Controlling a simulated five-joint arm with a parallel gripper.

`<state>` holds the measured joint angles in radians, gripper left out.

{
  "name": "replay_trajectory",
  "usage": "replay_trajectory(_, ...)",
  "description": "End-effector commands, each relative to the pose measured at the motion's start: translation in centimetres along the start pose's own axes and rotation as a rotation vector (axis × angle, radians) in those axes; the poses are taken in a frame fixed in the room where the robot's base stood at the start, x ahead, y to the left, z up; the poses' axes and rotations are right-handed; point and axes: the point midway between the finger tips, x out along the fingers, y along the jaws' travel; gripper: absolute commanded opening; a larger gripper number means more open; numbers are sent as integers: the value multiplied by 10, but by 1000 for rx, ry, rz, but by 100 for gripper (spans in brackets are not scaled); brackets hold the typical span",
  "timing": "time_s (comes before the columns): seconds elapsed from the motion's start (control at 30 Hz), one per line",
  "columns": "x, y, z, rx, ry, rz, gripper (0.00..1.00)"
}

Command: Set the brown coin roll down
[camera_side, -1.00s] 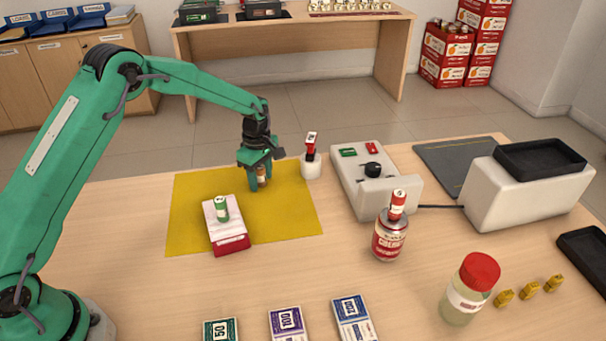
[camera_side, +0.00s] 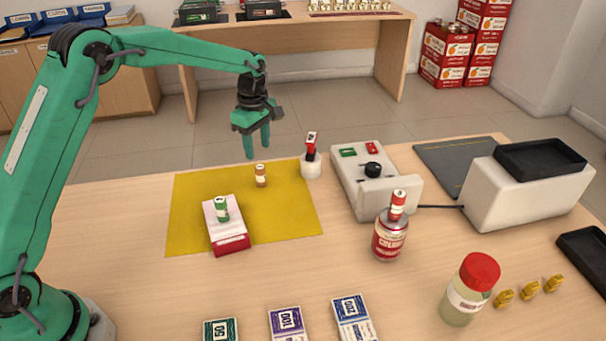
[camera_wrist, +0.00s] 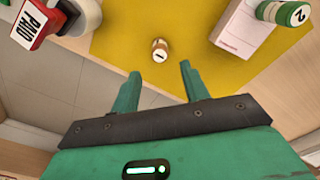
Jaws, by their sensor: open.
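The brown coin roll (camera_side: 261,176) stands upright on the yellow mat (camera_side: 285,215), near its far edge. It also shows in the wrist view (camera_wrist: 160,49), ahead of the fingertips and apart from them. My gripper (camera_side: 257,150) is open and empty, raised above and just beyond the roll. In the wrist view its two fingers (camera_wrist: 158,75) are spread with nothing between them.
A green coin roll (camera_side: 220,209) stands on a red-and-white block (camera_side: 228,236) on the mat. A red stamp in a white holder (camera_side: 311,165) is right of the brown roll.

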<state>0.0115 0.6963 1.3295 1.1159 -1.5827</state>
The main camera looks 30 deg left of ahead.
Motion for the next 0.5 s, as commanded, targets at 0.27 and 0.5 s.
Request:
replay_trajectory(0.27,-19,0,0,0,0,1,45)
replay_trajectory(0.5,-20,0,0,0,0,0,45)
